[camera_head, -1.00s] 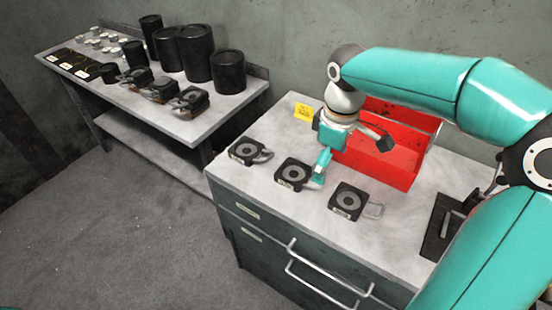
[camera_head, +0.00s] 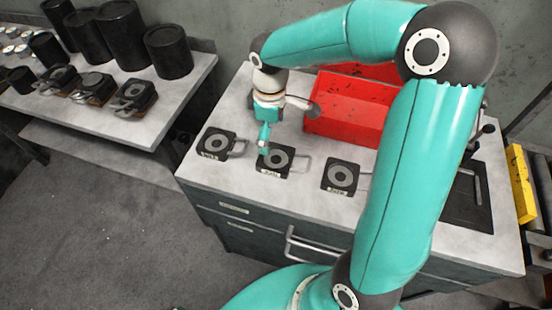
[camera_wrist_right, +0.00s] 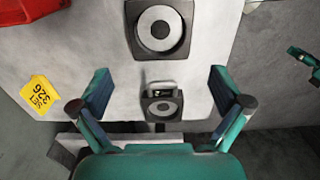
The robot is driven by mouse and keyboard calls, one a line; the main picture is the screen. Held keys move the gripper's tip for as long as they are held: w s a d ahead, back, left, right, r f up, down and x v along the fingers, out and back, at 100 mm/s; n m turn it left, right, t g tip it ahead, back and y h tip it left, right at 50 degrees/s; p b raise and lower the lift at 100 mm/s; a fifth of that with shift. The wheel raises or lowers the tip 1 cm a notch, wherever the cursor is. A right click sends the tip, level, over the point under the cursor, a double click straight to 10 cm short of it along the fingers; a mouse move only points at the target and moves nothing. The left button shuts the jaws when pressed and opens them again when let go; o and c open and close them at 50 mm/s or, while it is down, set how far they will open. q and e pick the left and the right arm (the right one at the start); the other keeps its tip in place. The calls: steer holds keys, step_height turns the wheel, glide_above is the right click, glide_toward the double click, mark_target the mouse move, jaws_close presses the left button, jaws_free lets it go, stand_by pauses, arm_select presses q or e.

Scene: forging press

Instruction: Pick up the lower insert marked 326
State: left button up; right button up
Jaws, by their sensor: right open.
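Three dark square inserts with grey ring faces, looped handles and pale labels lie in a row on the cabinet top: a left one (camera_head: 214,143), a middle one (camera_head: 277,160) and a right one (camera_head: 341,177). Their label numbers are too small to read. My right gripper (camera_head: 264,141) points down at the middle insert's left rear edge, open and empty. In the right wrist view its fingers (camera_wrist_right: 160,84) are spread, with a small-looking insert (camera_wrist_right: 162,106) between them and a larger-looking one (camera_wrist_right: 160,30) above. A teal part at the right edge may be my left gripper.
A red open bin (camera_head: 348,112) stands behind the inserts. A yellow note (camera_wrist_right: 40,95) with hard-to-read writing lies on the cabinet top (camera_head: 300,205). A dark plate (camera_head: 467,200) lies at right. A side table (camera_head: 150,125) at left holds black canisters and more handled blocks.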

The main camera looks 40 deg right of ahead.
mark_target(274, 159)
step_height(274, 159, down, 3)
steer(key=shift+r, duration=0.15)
steer(key=shift+s+f+p, duration=0.15)
steer(key=shift+f+p, duration=0.15)
steer(key=shift+f, duration=1.15)
steer(key=shift+s+f+p, duration=0.15)
steer(key=shift+f+p, duration=0.1)
steer(key=shift+f, duration=1.2)
steer(key=shift+d+r, duration=0.1)
steer(key=c, duration=1.5)
steer(key=shift+o, duration=0.2)
